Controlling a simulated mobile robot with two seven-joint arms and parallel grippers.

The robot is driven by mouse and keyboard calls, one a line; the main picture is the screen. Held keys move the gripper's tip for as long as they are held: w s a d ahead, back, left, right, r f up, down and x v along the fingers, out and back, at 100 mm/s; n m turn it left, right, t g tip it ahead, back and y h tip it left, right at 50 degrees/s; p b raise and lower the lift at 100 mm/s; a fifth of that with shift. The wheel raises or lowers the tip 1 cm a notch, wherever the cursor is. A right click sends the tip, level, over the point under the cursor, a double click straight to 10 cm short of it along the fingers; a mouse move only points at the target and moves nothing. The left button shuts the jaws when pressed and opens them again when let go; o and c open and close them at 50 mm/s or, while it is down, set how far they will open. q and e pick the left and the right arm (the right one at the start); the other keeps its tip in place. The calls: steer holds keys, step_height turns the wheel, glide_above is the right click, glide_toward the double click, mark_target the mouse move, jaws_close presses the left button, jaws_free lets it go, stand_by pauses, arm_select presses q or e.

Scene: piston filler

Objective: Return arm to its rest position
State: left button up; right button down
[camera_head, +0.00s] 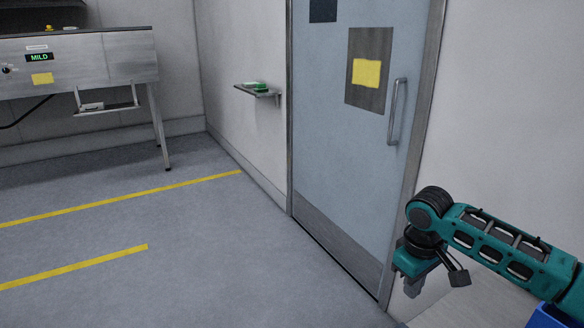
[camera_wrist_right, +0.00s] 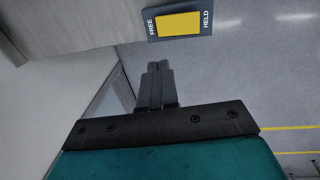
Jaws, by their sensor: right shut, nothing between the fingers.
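My right arm comes in from the lower right in the head view, teal with dark joints. Its gripper (camera_head: 412,288) hangs low in front of the wall beside the door. In the right wrist view the gripper (camera_wrist_right: 158,70) shows its two dark fingers together, with nothing between them. My left gripper is not in view.
A grey door (camera_head: 345,150) with a handle (camera_head: 396,112) stands left of my right arm. A small wall shelf (camera_head: 262,94) holds a green item. A metal machine (camera_head: 90,62) marked MILD stands far left. A FREE/HELD sign (camera_wrist_right: 178,24) shows in the wrist view. The floor between is clear.

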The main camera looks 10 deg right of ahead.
steer(key=s+a+f+t+y, duration=0.3)
steer(key=a+f, duration=0.4)
steer(key=a, duration=0.1)
steer(key=s+a+f+t+y, duration=0.2)
steer(key=s+a+f, duration=0.1)
steer(key=a+f, duration=0.45)
steer(key=s+d+m+t+h, duration=0.1)
steer(key=s+t, duration=0.1)
steer(key=s, duration=0.4)
steer(key=s+d+f+m+t, duration=0.1)
steer(key=s+d+t, duration=0.1)
steer(key=s, duration=0.4)
steer(key=shift+d+f+t+h, duration=0.15)
steer(key=shift+t+h, duration=0.25)
steer(key=shift+t, duration=0.1)
